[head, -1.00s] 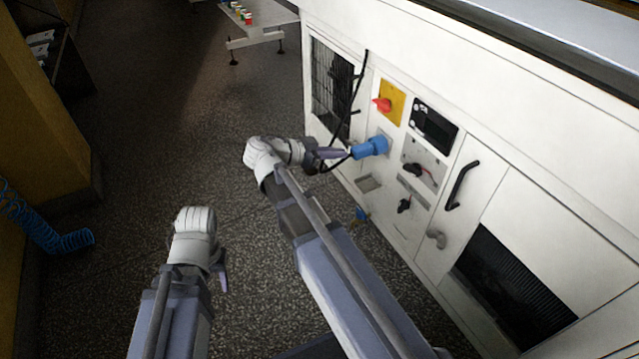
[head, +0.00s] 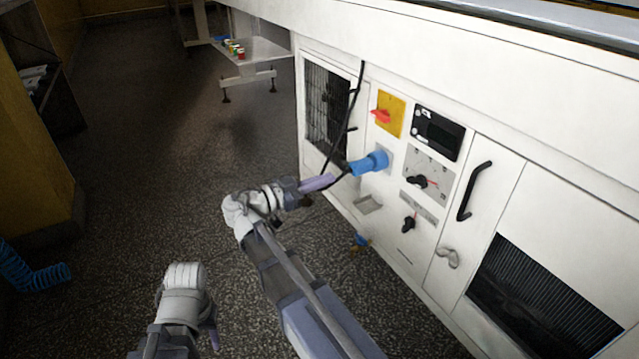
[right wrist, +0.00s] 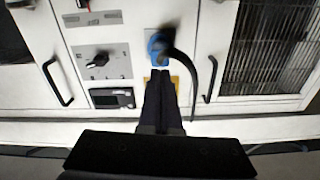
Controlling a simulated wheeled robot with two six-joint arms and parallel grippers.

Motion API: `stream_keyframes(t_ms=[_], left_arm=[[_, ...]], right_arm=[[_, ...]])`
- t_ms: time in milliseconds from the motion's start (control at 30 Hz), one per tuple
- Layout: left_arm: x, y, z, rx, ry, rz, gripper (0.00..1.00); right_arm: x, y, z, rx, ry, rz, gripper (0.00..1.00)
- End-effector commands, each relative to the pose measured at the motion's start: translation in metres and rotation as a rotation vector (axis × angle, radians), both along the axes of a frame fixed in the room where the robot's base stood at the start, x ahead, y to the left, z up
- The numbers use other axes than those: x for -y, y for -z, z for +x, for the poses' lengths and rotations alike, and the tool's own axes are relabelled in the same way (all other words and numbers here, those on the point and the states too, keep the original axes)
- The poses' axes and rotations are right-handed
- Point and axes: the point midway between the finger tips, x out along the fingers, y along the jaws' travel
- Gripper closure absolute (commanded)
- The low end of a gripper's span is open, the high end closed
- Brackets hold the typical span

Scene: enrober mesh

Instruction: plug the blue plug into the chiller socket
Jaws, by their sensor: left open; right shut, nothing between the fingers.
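The blue plug (head: 366,164) sticks out from the light socket plate (head: 385,147) on the white machine's front, and its front end meets the socket there. How deep it sits I cannot tell. A black cable hangs at its back end. In the right wrist view the plug (right wrist: 154,46) is partly hidden by the dark cable. My right gripper (head: 332,179) is shut and empty, just left of and below the plug's back end, apart from it. Its shut fingers (right wrist: 160,76) point toward the plug. My left gripper (head: 214,338) is open and empty, low over the floor.
A red switch on a yellow plate (head: 389,114) sits above the plug. Right of it are a dark display (head: 437,133), black knobs (head: 417,181) and a black door handle (head: 474,191). A black cable (head: 350,118) runs down the vented panel.

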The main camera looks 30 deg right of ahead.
Motion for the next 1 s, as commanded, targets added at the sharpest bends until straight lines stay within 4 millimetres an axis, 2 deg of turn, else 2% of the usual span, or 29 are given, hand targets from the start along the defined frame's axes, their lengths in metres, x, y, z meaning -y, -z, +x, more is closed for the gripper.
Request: stream_keyframes(t_ms=[200, 433, 1000], left_arm=[[0.0, 0.0, 0.0, 0.0, 0.0, 0.0, 0.5], [0.0, 0.0, 0.0, 0.0, 0.0, 0.0, 0.5], [0.0, 0.0, 0.0, 0.0, 0.0, 0.0, 0.5]], right_arm=[[0.026, 0.0, 0.002, -0.001, 0.001, 0.001, 1.0], [0.045, 0.0, 0.003, -0.001, 0.001, 0.001, 1.0], [0.05, 0.0, 0.004, -0.001, 0.0, 0.002, 1.0]])
